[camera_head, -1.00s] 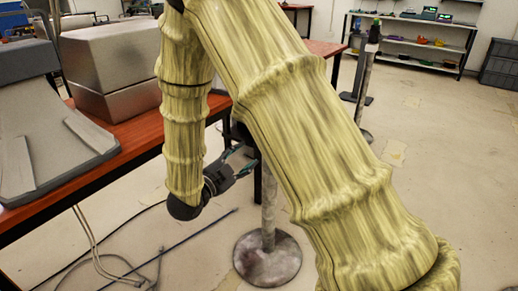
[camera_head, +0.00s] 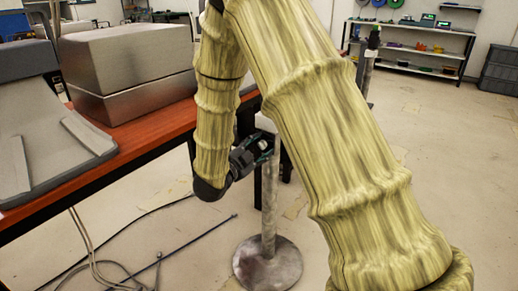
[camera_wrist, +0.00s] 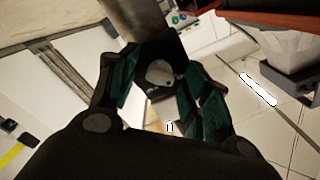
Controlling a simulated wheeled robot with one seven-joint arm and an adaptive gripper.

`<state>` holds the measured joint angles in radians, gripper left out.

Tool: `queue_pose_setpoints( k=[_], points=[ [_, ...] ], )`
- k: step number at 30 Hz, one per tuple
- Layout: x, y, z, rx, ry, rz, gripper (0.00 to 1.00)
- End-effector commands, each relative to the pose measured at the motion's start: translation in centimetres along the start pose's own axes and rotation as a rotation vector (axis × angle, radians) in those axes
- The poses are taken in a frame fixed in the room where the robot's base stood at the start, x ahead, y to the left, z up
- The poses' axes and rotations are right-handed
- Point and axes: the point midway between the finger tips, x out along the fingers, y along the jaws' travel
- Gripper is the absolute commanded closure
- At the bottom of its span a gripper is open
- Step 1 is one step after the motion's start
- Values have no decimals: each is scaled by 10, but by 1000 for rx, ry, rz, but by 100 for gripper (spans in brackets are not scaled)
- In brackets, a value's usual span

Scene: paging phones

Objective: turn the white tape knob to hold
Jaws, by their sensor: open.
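A pale round knob (camera_wrist: 160,73) shows in the wrist view on the face of a black unit, between the fingertips of my gripper (camera_wrist: 158,84). Its markings are too small to read. In the head view my gripper (camera_head: 259,151) is open at the top of a grey post (camera_head: 269,205), partly behind my arm. A small whitish spot between the fingers there may be the knob. I cannot tell whether the fingers touch it.
The post stands on a round base (camera_head: 267,262). A red-brown table (camera_head: 140,145) at left carries a grey metal box (camera_head: 135,70) and a grey device (camera_head: 50,150). Cables (camera_head: 95,255) lie on the floor. Shelves (camera_head: 415,45) stand far back. Floor at right is clear.

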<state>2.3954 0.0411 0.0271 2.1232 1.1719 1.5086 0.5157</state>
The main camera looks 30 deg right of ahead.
Motion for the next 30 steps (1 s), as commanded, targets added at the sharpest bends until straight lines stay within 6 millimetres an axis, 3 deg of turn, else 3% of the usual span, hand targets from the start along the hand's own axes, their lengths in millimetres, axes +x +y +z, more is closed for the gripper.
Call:
queue_pose_setpoints(
  k=[1, 8, 20, 30],
  points=[
    [0, 0, 0, 0, 0, 0, 57],
    [0, 0, 0, 0, 0, 0, 98],
    [0, 1, 1, 58, 0, 0, 98],
    [0, 2, 2, 308, -1, 1, 98]
  ],
)
